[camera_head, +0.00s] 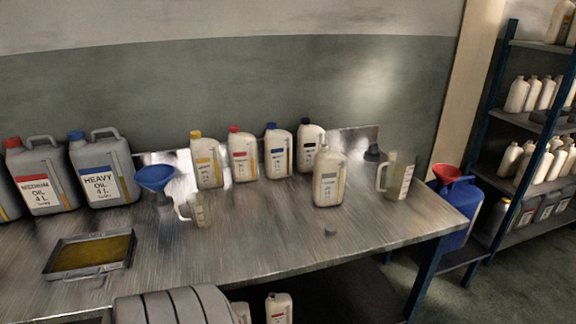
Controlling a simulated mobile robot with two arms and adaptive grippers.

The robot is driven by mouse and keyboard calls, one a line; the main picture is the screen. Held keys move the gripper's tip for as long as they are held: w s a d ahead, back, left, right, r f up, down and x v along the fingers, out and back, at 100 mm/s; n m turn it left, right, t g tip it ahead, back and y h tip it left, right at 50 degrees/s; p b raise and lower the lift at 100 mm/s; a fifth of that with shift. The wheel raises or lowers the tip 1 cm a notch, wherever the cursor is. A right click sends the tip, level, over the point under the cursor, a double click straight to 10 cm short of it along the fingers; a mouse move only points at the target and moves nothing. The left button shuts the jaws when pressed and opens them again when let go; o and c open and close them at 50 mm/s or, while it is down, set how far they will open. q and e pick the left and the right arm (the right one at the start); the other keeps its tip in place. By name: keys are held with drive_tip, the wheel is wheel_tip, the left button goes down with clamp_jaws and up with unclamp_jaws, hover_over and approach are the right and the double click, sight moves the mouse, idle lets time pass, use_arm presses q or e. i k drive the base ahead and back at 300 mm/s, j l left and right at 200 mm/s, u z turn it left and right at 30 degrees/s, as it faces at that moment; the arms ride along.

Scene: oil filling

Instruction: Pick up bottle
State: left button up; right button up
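Several pale oil bottles stand upright on the metal workbench (270,247). At the back is a row of a yellow-capped bottle (207,160), a red-capped bottle (242,155), a blue-capped bottle (278,152) and a black-capped bottle (310,148). Another pale bottle (329,180) with a grey label stands in front of and right of the row; no coloured cap shows on it. A small grey cap-like piece (331,230) lies on the bench in front of it. The task does not say which bottle is meant. Neither gripper is in view.
Left are large grey oil cans (103,170), a blue funnel (154,178) and a shallow tray (91,256). Clear jugs stand at centre left (198,210) and right (399,178). A blue can (458,205) and shelves (535,117) are right.

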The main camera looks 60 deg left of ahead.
sight(330, 167)
drive_tip(key=k+j+u, duration=0.1)
drive_tip(key=u, duration=1.45)
drive_tip(key=l, duration=0.3)
